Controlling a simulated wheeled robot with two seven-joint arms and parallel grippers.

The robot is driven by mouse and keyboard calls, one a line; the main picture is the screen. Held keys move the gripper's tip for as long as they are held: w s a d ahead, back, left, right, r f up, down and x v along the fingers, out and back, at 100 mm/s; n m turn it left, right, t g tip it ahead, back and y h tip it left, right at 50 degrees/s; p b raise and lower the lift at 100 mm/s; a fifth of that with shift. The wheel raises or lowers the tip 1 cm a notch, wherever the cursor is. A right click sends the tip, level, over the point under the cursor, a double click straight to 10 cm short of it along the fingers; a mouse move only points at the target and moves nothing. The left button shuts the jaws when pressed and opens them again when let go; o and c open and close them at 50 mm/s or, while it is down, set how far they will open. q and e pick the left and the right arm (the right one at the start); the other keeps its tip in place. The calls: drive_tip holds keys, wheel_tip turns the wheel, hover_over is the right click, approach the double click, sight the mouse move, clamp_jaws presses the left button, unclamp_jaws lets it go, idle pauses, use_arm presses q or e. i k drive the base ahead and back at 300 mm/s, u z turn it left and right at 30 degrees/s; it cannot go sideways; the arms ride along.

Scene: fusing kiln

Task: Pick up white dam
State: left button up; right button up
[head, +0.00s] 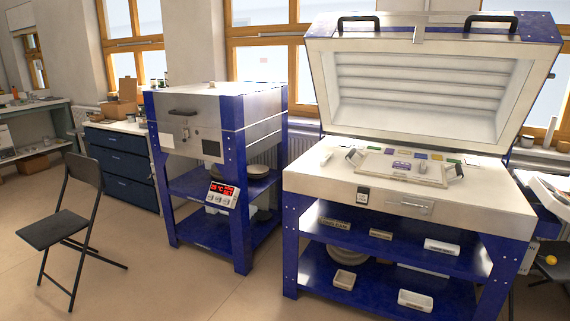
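The open kiln (310,184) on the right has a pale bed with a flat light tray (385,174) on it. A white bar-like block (442,246) rests on the blue shelf below, and a white box-like piece (415,300) is on the lowest shelf. I cannot tell which of these is the white dam. Neither of my grippers shows in the head view.
The raised kiln lid (425,90) stands open above the bed. A second, closed kiln (205,125) with a red-lit controller (222,195) stands to its left. A black folding chair (62,230) is at the far left. The floor between chair and kilns is clear.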

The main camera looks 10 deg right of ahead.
sight(330, 155)
drive_tip(key=u, duration=0.7)
drive_tip(key=i, duration=2.55)
drive_tip(key=z, duration=0.85)
